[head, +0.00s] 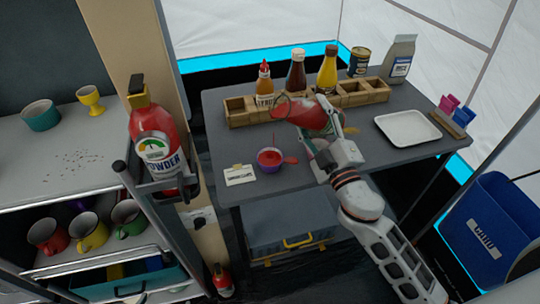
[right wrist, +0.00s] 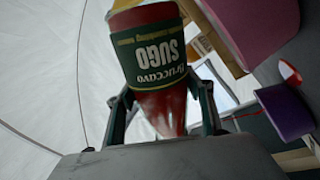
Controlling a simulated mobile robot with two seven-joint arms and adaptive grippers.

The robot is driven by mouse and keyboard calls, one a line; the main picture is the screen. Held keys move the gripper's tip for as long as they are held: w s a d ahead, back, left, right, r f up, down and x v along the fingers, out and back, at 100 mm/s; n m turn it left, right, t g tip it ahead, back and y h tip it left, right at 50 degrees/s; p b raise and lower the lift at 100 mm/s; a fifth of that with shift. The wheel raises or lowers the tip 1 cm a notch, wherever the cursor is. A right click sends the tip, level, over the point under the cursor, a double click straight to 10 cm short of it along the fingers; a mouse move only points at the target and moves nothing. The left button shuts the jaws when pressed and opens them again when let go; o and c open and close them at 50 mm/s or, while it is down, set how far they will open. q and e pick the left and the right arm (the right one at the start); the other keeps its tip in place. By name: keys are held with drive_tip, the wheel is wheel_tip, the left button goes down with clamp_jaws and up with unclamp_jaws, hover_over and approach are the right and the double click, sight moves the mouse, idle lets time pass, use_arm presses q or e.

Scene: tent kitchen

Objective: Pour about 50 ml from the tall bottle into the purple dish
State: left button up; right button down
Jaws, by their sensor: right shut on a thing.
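My right gripper (head: 328,128) reaches in over the grey table and is shut on a red sauce bottle (head: 302,115), held tilted in the air with its mouth to the left. The right wrist view shows the bottle (right wrist: 152,55) between both fingers, with a dark green label reading SUGO. The purple dish (head: 262,159) stands on the table below the bottle's mouth end. A thin red stream falls from the bottle toward it, and red liquid shows inside. A reddish handle points right from the dish. My left gripper is not in view.
A wooden divided crate (head: 237,119) behind the bottle holds several condiment bottles. A can (head: 359,62) and a carton (head: 398,60) stand behind it. A white tray (head: 408,128) lies right; a small card (head: 240,175) lies left of the dish. A fire extinguisher (head: 158,130) hangs at left.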

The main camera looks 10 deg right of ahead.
sight(311, 105)
drive_tip(key=r+m+p, duration=0.1)
drive_tip(key=r, duration=0.2)
drive_tip(key=shift+s+a+m+p, duration=0.1)
drive_tip(key=shift+a+m+p, duration=0.25)
drive_tip(key=shift+m+p, duration=0.05)
drive_tip(key=shift+a+r+m+h+p, duration=0.1)
drive_tip(key=shift+r+m+h+p, duration=0.1)
drive_tip(key=shift+m+h+p, duration=0.15)
drive_tip(key=shift+f, duration=0.35)
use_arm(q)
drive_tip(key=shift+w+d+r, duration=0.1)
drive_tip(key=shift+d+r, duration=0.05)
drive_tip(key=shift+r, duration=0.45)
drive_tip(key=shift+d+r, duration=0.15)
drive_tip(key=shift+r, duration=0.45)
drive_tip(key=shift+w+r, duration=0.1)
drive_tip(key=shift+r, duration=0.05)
use_arm(e)
drive_tip(key=shift+r, duration=0.1)
